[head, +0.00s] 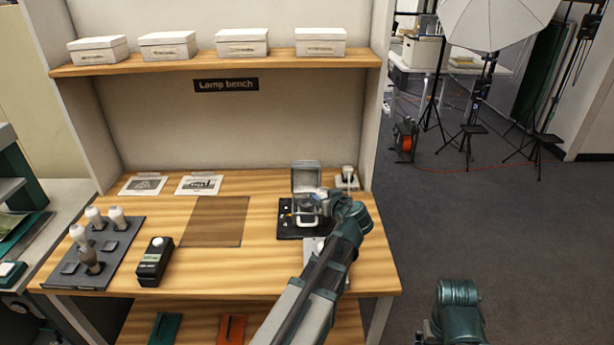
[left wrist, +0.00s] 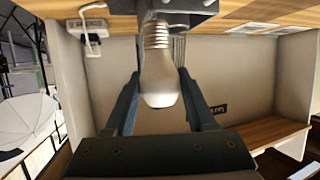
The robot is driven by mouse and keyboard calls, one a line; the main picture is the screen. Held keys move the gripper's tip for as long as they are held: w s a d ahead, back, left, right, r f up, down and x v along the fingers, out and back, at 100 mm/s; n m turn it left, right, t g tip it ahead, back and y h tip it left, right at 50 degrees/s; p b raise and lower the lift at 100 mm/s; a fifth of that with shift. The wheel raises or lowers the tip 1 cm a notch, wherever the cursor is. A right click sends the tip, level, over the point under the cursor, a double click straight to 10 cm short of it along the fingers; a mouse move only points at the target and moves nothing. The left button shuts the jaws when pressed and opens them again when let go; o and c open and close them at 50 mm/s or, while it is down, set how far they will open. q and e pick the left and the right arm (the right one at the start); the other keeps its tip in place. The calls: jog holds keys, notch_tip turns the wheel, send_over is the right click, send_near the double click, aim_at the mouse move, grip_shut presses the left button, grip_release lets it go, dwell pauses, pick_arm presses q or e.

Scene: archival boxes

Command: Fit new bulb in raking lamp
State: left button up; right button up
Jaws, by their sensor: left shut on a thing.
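The raking lamp (head: 306,176) stands at the right of the bench, its box-like grey head on a dark base. My left gripper (head: 316,206) is at the lamp, below its head. In the left wrist view my left gripper (left wrist: 160,98) is shut on a white bulb (left wrist: 160,82) with a silver screw thread. The thread end points at the grey lamp housing (left wrist: 195,6) and meets its edge in the picture. I cannot tell whether the thread is inside the socket. My right arm shows at the lower right in the head view; its fingers are out of frame.
A grey tray (head: 125,240) at the left holds several bulbs, one of them dark, and empty places. A black handheld device (head: 154,262) stands beside it. A brown mat (head: 216,221) lies mid-bench, bare. A white socket with a plug (head: 347,178) is right of the lamp.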

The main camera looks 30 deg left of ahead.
pick_arm(q)
jog(key=r+n, duration=0.1)
jog(key=r, duration=0.1)
send_over(307, 212)
jog(key=shift+f+g+y+p, duration=0.25)
jog(key=shift+g+y+p, duration=0.15)
jog(key=shift+f, duration=0.1)
notch_tip(307, 212, down, 6)
jog(key=b, duration=0.5)
jog(key=shift+r+b, duration=0.2)
jog(key=shift+b, duration=0.2)
jog(key=shift+f+b, duration=0.6)
dwell(0.4)
jog(key=o, duration=1.1)
jog(key=shift+c, duration=0.2)
jog(key=shift+r, duration=0.1)
jog(key=p+v, duration=0.4)
jog(key=v, duration=0.7)
